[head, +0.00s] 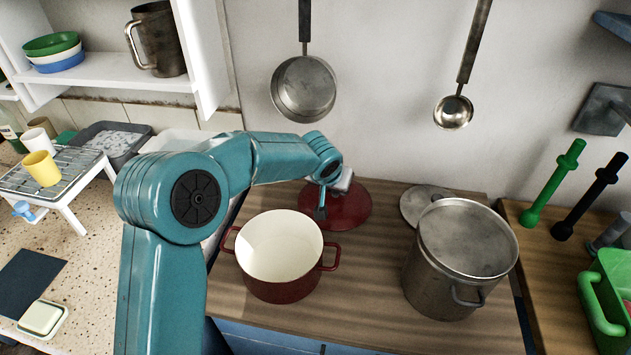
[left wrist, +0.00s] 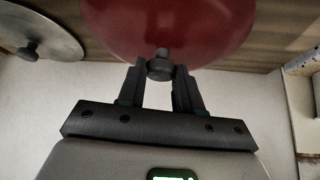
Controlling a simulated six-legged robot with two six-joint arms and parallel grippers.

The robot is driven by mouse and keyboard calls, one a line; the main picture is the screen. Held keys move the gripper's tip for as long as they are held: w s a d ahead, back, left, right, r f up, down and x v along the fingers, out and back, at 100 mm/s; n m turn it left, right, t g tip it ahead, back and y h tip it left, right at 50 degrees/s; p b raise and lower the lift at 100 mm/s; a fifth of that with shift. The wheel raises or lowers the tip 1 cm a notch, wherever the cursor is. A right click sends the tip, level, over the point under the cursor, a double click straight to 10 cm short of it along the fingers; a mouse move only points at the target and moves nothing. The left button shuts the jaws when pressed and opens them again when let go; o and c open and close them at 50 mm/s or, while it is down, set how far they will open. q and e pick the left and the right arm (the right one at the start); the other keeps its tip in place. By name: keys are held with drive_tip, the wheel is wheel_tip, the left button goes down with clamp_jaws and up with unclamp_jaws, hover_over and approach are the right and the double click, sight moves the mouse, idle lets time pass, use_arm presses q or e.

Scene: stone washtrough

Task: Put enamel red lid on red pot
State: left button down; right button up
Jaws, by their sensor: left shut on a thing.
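The red enamel lid (head: 347,207) is behind and to the right of the red pot in the head view, at or just above the wooden counter; I cannot tell whether it touches. My left gripper (head: 322,205) is over it. In the left wrist view the two fingers (left wrist: 160,88) are shut on the dark knob of the lid (left wrist: 165,25). The red pot (head: 280,290) stands upright and uncovered on the counter, its cream inside empty, a handle on each side. My right gripper is not in view.
A tall steel pot (head: 430,285) stands right of the red pot, with a grey metal lid (head: 412,207) lying behind it. A pan (head: 304,90) and a ladle (head: 453,112) hang on the wall. The wooden counter (head: 370,300) is bare between the pots.

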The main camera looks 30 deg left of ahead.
use_arm(q)
drive_tip(key=b, duration=0.2)
hover_over(360, 218)
drive_tip(key=shift+s+a, duration=0.1)
drive_tip(key=shift+a, duration=0.05)
drive_tip(key=shift+r, duration=0.25)
wheel_tip(360, 218, up, 6)
drive_tip(key=p, duration=0.3)
drive_tip(key=shift+d+r, duration=0.25)
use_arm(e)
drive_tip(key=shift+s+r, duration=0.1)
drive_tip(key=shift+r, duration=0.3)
use_arm(q)
drive_tip(key=shift+s+d, duration=0.1)
drive_tip(key=shift+s, duration=0.6)
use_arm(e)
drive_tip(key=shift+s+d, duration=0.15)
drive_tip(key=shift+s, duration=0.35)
